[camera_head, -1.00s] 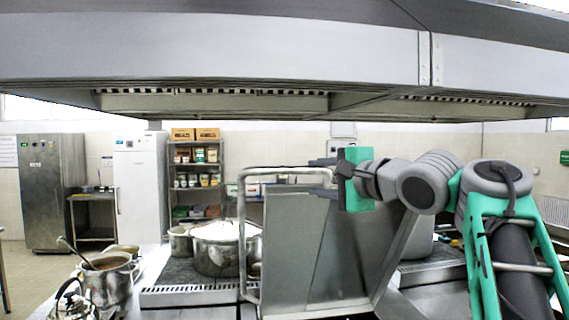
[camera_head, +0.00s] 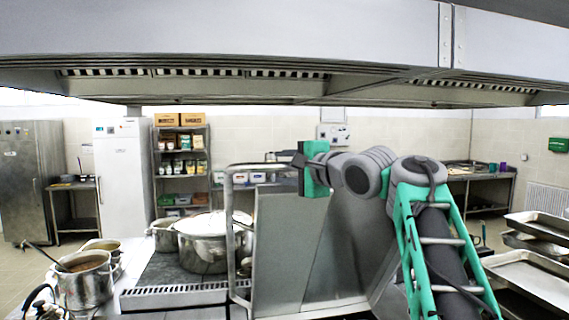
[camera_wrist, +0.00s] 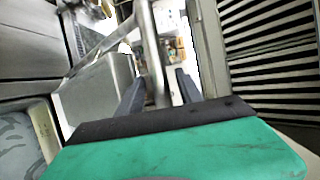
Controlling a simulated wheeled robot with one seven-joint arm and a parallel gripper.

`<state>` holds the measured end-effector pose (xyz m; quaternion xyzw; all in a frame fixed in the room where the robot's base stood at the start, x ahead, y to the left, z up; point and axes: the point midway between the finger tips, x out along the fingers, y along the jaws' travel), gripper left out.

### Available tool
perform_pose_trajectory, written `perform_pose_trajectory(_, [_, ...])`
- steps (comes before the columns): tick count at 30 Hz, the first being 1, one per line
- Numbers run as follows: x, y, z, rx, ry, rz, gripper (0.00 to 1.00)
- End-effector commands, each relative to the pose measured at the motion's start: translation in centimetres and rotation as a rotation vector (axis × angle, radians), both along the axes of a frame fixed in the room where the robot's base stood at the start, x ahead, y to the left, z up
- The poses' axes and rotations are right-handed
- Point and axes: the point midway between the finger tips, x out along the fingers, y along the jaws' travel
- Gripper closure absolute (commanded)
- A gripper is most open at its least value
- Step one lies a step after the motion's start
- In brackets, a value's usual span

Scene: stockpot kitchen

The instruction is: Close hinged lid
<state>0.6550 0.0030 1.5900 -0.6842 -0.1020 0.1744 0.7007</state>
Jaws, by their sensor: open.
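The hinged lid (camera_head: 290,245) is a large grey metal panel, standing raised and steeply tilted in the middle of the head view. Its tubular handle (camera_head: 231,235) runs along the left side and bends over at the top. My gripper (camera_head: 288,160) is open near the upper edge of the lid, with its fingers pointing left toward the handle's top. In the wrist view, a metal bar (camera_wrist: 150,45), which looks like the handle, passes between the open fingers (camera_wrist: 160,82). The fingers are not closed on it. I cannot tell whether they touch it.
A large pot (camera_head: 205,250) stands on the dark stove top left of the lid, with smaller pots further left. An extractor hood (camera_head: 220,40) hangs overhead. Metal trays (camera_head: 535,275) are stacked at the right. A white fridge (camera_head: 122,170) and shelf rack stand behind.

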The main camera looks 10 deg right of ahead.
Motion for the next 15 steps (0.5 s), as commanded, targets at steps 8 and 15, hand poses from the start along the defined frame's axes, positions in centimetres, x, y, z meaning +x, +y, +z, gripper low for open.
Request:
perform_pose_trajectory(8, [0.22,0.05,-0.03,0.000,-0.001,-0.002,0.58])
perform_pose_trajectory(15, [0.19,0.05,-0.03,0.000,-0.001,-0.001,0.78])
